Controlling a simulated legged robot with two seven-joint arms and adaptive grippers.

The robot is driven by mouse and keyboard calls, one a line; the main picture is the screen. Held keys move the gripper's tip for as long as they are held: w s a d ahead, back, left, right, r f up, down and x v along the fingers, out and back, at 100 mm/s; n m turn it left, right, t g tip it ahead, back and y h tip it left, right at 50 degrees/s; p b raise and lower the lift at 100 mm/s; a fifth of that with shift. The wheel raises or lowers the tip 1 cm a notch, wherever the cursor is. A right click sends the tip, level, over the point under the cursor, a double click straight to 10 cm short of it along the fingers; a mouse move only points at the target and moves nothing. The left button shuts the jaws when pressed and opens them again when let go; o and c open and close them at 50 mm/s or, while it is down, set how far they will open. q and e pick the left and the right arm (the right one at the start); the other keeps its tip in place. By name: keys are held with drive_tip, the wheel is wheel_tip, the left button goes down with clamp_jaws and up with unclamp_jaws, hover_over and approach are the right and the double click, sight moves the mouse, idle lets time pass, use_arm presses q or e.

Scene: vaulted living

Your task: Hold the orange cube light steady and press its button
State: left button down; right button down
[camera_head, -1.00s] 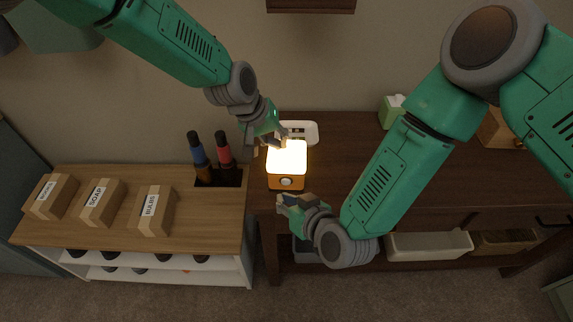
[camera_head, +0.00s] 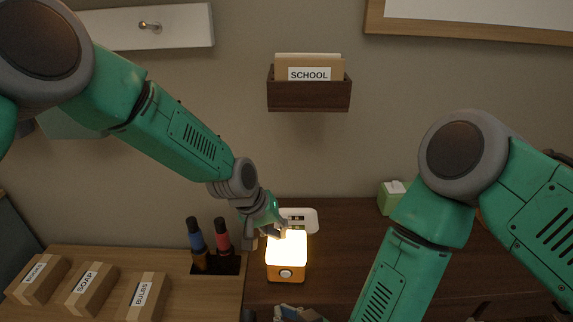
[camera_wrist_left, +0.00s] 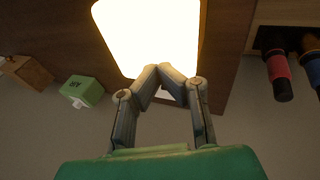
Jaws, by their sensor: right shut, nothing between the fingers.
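The orange cube light (camera_head: 286,274) stands upright on the dark wooden table, its top glowing bright. Its round pale button (camera_head: 286,273) faces the front. In the left wrist view the glowing top (camera_wrist_left: 152,35) lies just beyond the fingers. My left gripper (camera_head: 275,233) is at the light's back upper-left edge; its fingertips come together in the left wrist view (camera_wrist_left: 158,69). Whether they touch the light cannot be told. My right gripper (camera_head: 298,313) is shut and empty, at the bottom edge of the head view, in front of the light and partly cut off.
A white tray-like object (camera_head: 300,214) lies behind the light. A green box (camera_head: 392,197) stands at the back. A wall holder marked SCHOOL (camera_head: 309,95) hangs above. Table right of the light is clear.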

use_arm(q)
drive_tip(key=shift+r+p, duration=2.3)
drive_tip(key=shift+r, duration=0.7)
